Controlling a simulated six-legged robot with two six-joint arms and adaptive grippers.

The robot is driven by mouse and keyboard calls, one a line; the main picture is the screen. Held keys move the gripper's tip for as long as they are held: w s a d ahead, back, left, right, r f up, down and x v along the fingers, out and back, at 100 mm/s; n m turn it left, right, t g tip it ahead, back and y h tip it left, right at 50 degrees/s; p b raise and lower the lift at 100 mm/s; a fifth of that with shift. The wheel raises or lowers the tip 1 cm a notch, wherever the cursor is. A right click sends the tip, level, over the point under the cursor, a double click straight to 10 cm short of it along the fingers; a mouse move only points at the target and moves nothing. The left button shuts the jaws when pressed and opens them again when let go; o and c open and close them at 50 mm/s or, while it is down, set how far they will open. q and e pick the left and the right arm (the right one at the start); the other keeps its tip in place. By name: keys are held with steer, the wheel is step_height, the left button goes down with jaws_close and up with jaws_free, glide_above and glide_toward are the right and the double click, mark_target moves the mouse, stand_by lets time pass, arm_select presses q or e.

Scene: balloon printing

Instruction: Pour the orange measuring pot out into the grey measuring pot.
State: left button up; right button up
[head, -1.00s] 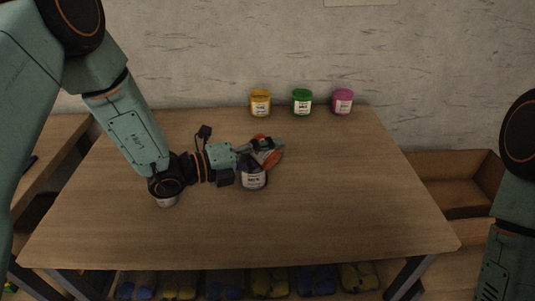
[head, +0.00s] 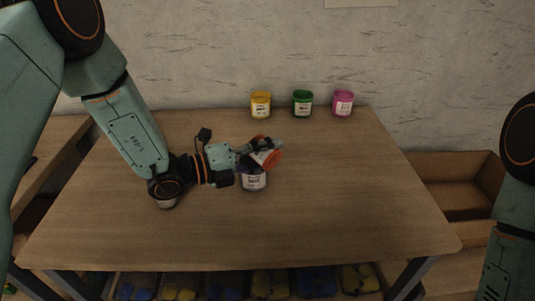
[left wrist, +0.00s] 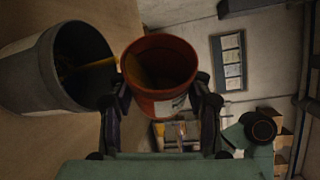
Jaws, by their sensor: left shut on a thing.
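My left gripper (head: 262,150) is shut on the orange measuring pot (head: 268,158) and holds it tilted above the table. The grey measuring pot (head: 254,182) stands upright just below it, partly hidden by the gripper. In the left wrist view, the orange pot (left wrist: 158,75) sits between the two fingers (left wrist: 162,100), with yellowish stuff inside. A yellow streak runs from its rim into the dark mouth of the grey pot (left wrist: 30,82). How much is in either pot is hard to tell. My right gripper is out of view.
Another light pot (head: 166,203) stands under my left wrist, mostly hidden. Yellow (head: 261,105), green (head: 302,103) and pink (head: 343,103) pots line the table's back edge. The right half of the wooden table (head: 360,190) is clear. An open brown box (head: 455,185) is beyond its right edge.

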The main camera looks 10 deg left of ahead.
arm_select(q)
steer(key=shift+s+a+f+n+b, duration=0.1)
steer(key=shift+s+f+n+b, duration=0.05)
steer(key=shift+f+n+b, duration=0.45)
stand_by(0.9)
steer(key=shift+a+r+n+h+b, duration=0.1)
steer(key=shift+n+h+b, duration=0.2)
steer(key=shift+n+b, duration=0.25)
stand_by(1.0)
steer(key=shift+w+a+r+n+t+h, duration=0.15)
steer(key=shift+w+r+n+t+h, duration=0.2)
steer(key=shift+n, duration=0.1)
stand_by(1.0)
steer(key=shift+w+a+r+n, duration=0.1)
steer(key=shift+w+r+n, duration=0.05)
steer(key=shift+r+n, duration=0.2)
stand_by(0.7)
steer(key=shift+a+r+n, duration=0.1)
steer(key=shift+r+n, duration=0.15)
steer(key=shift+r, duration=0.2)
stand_by(0.4)
steer(key=shift+a+n+t+h+b, duration=0.15)
steer(key=shift+n+t+h+b, duration=0.15)
steer(key=shift+n+b, duration=0.3)
stand_by(1.0)
